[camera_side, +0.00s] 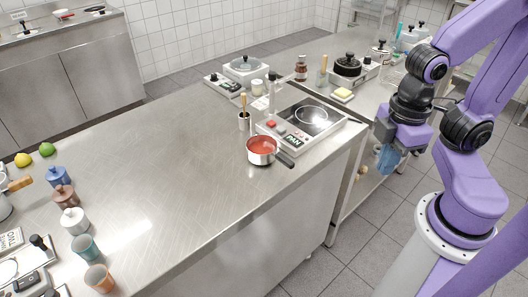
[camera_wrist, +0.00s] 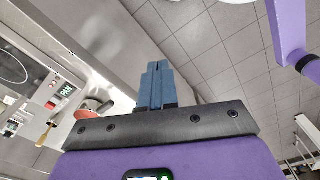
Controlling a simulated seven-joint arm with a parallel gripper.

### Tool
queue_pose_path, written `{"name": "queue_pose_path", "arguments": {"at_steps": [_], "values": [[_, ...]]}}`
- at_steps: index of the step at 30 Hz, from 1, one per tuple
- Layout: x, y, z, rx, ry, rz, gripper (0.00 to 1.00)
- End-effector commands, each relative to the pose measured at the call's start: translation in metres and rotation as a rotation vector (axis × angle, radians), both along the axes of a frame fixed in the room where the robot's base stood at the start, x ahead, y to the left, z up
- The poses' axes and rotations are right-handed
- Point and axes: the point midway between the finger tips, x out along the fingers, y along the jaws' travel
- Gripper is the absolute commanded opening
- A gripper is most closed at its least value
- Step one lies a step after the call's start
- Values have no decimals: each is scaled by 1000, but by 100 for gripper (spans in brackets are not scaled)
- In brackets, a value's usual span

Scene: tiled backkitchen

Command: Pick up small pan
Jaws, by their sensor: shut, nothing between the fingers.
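The small pan (camera_side: 262,150) is a steel pan with a red inside and a dark handle pointing to the lower right. It stands on the steel counter, just in front of the induction hob. Part of it also shows in the wrist view (camera_wrist: 86,113), at the left behind my gripper's body. My gripper (camera_side: 388,170) has blue fingers that are shut and empty. It hangs to the right of the pan, apart from it, beyond the counter's edge. The closed fingertips show in the wrist view (camera_wrist: 158,66).
The induction hob (camera_side: 305,119) stands behind the pan. A utensil holder (camera_side: 244,121) is at the pan's left. A black lidded pot (camera_side: 347,66) stands at the back. Cups and jars, such as a teal cup (camera_side: 86,247), line the left. The counter's middle is clear.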

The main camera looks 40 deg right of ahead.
Motion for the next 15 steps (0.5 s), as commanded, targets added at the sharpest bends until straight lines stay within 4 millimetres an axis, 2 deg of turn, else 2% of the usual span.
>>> {"name": "queue_pose_path", "arguments": {"at_steps": [8, 9, 11, 15], "values": [[0, 0, 0, 0, 0, 0, 0], [0, 0, 0, 0, 0, 0, 6], [0, 0, 0, 0, 0, 0, 26], [0, 0, 0, 0, 0, 0, 72]]}}
